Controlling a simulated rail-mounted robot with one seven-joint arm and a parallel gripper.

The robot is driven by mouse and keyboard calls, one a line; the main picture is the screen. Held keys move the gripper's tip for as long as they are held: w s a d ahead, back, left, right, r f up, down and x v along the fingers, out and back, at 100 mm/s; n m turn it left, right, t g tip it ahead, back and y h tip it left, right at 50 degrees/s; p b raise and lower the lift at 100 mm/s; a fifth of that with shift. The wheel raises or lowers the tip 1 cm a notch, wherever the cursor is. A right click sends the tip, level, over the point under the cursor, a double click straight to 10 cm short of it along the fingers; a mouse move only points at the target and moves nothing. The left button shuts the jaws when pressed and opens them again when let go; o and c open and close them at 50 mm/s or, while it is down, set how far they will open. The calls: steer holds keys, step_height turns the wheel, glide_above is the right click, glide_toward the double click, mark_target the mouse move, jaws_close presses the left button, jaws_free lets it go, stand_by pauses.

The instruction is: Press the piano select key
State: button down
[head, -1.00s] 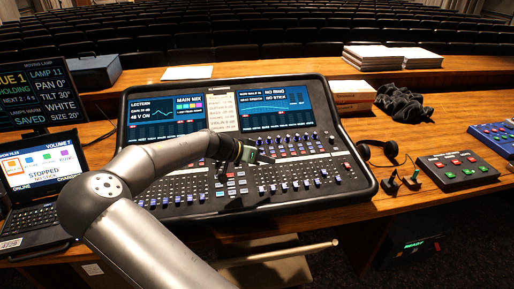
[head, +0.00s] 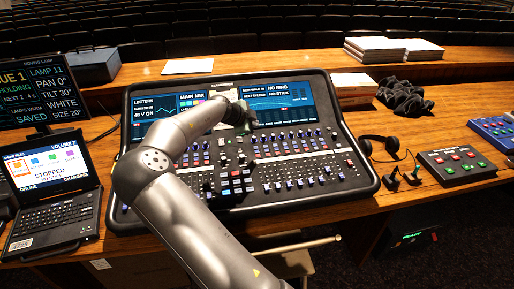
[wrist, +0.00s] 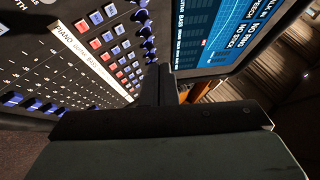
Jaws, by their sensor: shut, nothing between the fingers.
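The mixing desk (head: 362,187) lies on the wooden table with rows of keys, knobs and faders below its two screens. In the wrist view, a white label strip reading "PIANO" (wrist: 66,35) runs beside rows of red and pale keys (wrist: 108,38). Which single key is the piano select key I cannot tell. My gripper (head: 246,118) is over the upper middle of the desk, near the gap between the screens. In the wrist view its fingers (wrist: 157,75) are shut and empty, between the key rows and a screen. Whether they touch the desk I cannot tell.
A laptop (head: 48,180) and a lamp monitor (head: 38,92) stand at left. Headphones (head: 385,147), a red-and-green button box (head: 455,164) and a black cloth heap (head: 403,97) lie at right. Paper stacks (head: 380,50) sit behind. The desk's right part is clear of my arm.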

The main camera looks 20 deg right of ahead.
mark_target(256, 148)
steer(key=f+b, duration=0.1)
steer(key=f, duration=0.1)
steer(key=f+b, duration=0.1)
steer(key=f, duration=0.2)
steer(key=f+b, duration=0.1)
steer(key=f, duration=0.2)
steer(key=shift+w+d+b, duration=0.15)
steer(key=shift+w+b, duration=0.2)
steer(key=shift+w+f+b, duration=0.1)
steer(key=shift+f+b, duration=0.25)
steer(key=shift+f, duration=0.05)
steer(key=shift+f, duration=0.1)
stand_by(1.3)
steer(key=shift+f+b, duration=0.3)
steer(key=shift+b, duration=0.3)
steer(key=shift+f+b, duration=0.35)
steer(key=shift+b, duration=0.05)
stand_by(0.3)
steer(key=shift+r, duration=0.8)
steer(key=shift+r, duration=0.1)
